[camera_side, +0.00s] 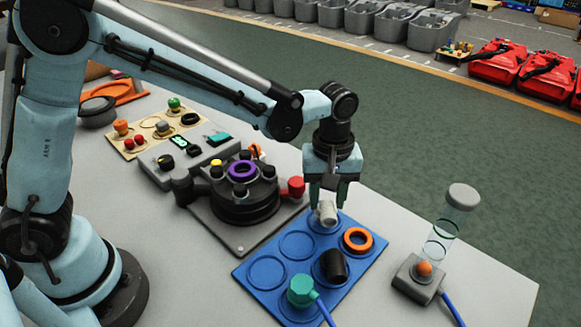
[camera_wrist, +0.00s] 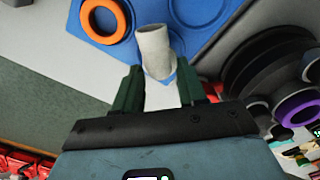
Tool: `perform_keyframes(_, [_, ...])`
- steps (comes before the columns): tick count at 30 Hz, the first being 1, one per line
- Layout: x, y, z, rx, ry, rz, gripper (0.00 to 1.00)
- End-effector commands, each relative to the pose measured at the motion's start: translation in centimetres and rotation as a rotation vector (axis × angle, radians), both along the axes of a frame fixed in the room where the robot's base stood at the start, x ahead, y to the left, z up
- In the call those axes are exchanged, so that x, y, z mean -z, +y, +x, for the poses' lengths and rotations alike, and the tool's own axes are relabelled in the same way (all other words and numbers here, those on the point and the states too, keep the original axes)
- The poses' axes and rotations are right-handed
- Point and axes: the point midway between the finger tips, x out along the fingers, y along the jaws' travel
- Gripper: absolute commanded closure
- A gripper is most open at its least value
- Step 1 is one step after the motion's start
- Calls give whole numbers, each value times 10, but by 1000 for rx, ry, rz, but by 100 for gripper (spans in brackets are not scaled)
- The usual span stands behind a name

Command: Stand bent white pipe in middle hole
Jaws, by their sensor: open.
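The bent white pipe (camera_side: 327,213) sits at the far corner of the blue tray (camera_side: 241,273), in or over a round recess. In the wrist view the pipe (camera_wrist: 155,50) shows as a short off-white tube with a bend. My gripper (camera_side: 325,204) is open just above it. In the wrist view the dark green fingers of my gripper (camera_wrist: 159,72) stand on either side of the pipe's lower end, with a gap visible beside it. A dark round fixture (camera_side: 245,208) stands left of the tray, with a purple ring (camera_side: 242,171) at its middle. I cannot tell which hole is the middle one.
The tray also holds an orange ring (camera_side: 357,239), a black cylinder (camera_side: 334,265) and a teal part (camera_side: 301,290) with a blue cable. Two recesses look empty. A red knob (camera_side: 296,187) juts from the fixture toward my gripper. A clear tube stand (camera_side: 417,278) is at right.

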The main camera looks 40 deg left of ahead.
Motion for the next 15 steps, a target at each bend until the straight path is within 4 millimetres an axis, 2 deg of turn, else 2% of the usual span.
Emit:
perform_keyframes(4, [0, 0, 0, 0, 0, 0, 59])
perform_keyframes(12, [0, 0, 0, 0, 0, 0, 99])
perform_keyframes(15, [0, 0, 0, 0, 0, 0, 100])
